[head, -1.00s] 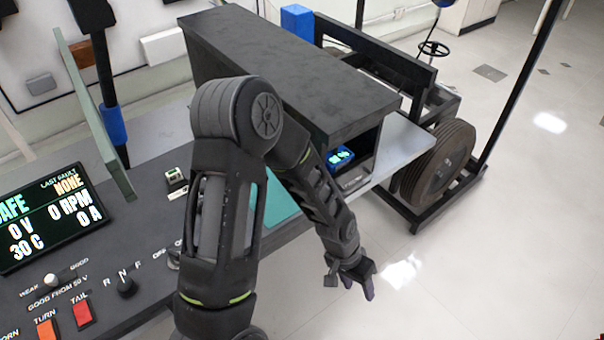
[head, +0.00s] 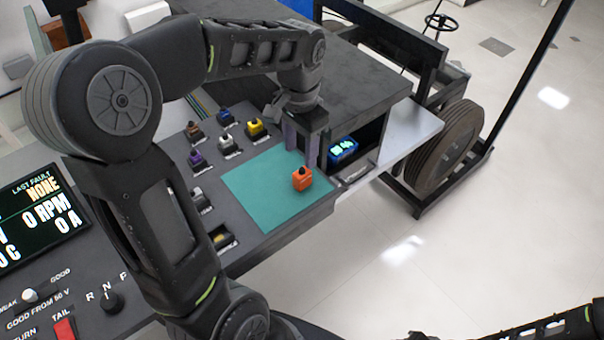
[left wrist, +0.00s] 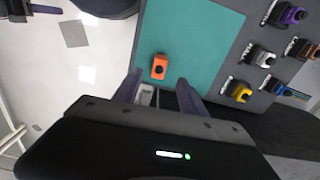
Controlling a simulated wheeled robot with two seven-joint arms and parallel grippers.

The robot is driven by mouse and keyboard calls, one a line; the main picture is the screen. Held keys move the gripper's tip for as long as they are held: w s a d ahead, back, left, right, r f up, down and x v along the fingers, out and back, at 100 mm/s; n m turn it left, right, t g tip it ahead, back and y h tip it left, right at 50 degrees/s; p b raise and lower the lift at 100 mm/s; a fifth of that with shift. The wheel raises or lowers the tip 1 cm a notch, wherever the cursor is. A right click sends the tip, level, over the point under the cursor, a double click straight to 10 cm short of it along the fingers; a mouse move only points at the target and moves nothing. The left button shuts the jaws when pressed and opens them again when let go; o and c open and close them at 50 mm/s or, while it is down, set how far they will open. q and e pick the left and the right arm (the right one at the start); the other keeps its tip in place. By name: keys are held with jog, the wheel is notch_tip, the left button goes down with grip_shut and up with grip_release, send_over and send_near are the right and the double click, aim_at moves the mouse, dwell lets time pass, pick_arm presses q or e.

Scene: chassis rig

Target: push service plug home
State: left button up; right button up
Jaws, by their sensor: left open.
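An orange plug-like block (head: 302,179), perhaps the service plug, stands on the teal mat (head: 250,198) near its right edge. It also shows in the left wrist view (left wrist: 158,67), just beyond the fingertips. My left gripper (head: 300,150) points down, open and empty, above and behind the block at the mat's far right corner, apart from it. Several coloured connectors sit on the dark panel, among them yellow (head: 256,128), white (head: 226,141), blue (head: 225,117) and purple (head: 196,160) ones. My right gripper is not in view.
A black housing (head: 350,70) rises behind my left gripper. In its open bay is a blue lit unit (head: 343,149), close right of the fingers. A grey shelf (head: 408,135) juts out to the right. The mat is bare around the block.

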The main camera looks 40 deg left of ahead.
aim_at(302, 169)
pick_arm(q)
jog(key=shift+f, duration=1.35)
jog(key=shift+f, duration=0.1)
jog(key=f+p, duration=0.1)
jog(key=f, duration=0.4)
jog(key=shift+w, duration=0.2)
jog(key=shift+c, duration=0.4)
grip_shut()
jog(key=shift+d, duration=0.1)
